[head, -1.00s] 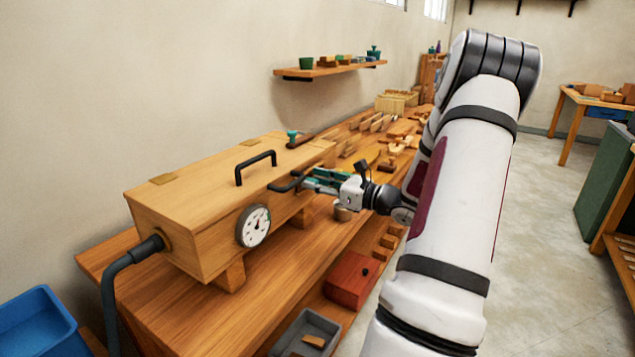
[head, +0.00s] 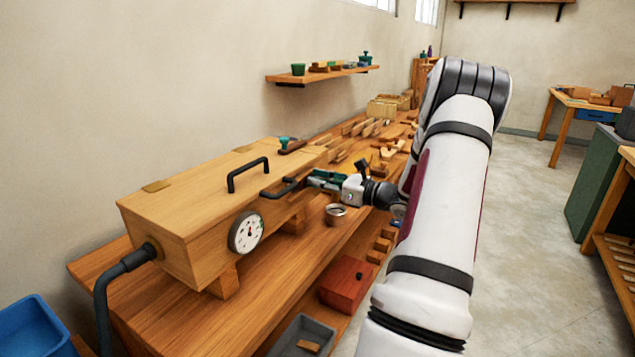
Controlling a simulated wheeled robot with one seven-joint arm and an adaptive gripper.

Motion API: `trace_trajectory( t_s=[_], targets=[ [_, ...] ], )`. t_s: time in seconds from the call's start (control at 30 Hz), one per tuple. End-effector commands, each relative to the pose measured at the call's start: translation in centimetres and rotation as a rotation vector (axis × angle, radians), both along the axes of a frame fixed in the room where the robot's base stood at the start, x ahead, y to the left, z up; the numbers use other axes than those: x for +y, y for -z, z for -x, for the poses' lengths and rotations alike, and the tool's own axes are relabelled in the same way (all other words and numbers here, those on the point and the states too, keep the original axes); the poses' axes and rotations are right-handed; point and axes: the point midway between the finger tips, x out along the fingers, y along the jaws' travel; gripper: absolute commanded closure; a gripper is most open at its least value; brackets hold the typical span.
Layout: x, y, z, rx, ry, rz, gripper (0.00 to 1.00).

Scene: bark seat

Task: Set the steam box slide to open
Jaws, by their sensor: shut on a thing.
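A second black handle (head: 279,189), which I take to be the slide's, sticks out from the long side below the lid. My gripper (head: 309,179), with teal fingers, is at the far end of this handle and shut on it. The exact contact is small and hard to see. I cannot tell the slide's position from this view.
A small round tin (head: 336,214) stands on the bench (head: 290,270) below my gripper. Wooden pieces and tools cover the bench's far part. A red box (head: 345,285) and a grey tray (head: 301,338) sit lower down. A dark hose (head: 112,280) enters the box.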

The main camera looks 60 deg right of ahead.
Motion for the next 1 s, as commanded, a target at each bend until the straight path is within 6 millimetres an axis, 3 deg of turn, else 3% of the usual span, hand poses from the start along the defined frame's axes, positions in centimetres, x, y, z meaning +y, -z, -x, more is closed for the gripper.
trace_trajectory(
  t_s=[0.1, 0.13, 0.2, 0.63, 1.0],
  targets=[
    [-0.4, -0.1, 0.1, 0.0, 0.011, 0.002, 1.0],
    [-0.4, -0.1, 0.1, 0.0, 0.012, 0.002, 0.78],
    [-0.4, -0.1, 0.1, -0.001, 0.012, 0.002, 0.62],
    [-0.4, -0.1, 0.9, 0.0, 0.009, 0.002, 0.62],
    [-1.0, -0.1, 7.8, 0.001, 0.012, 0.002, 0.62]
  ],
)
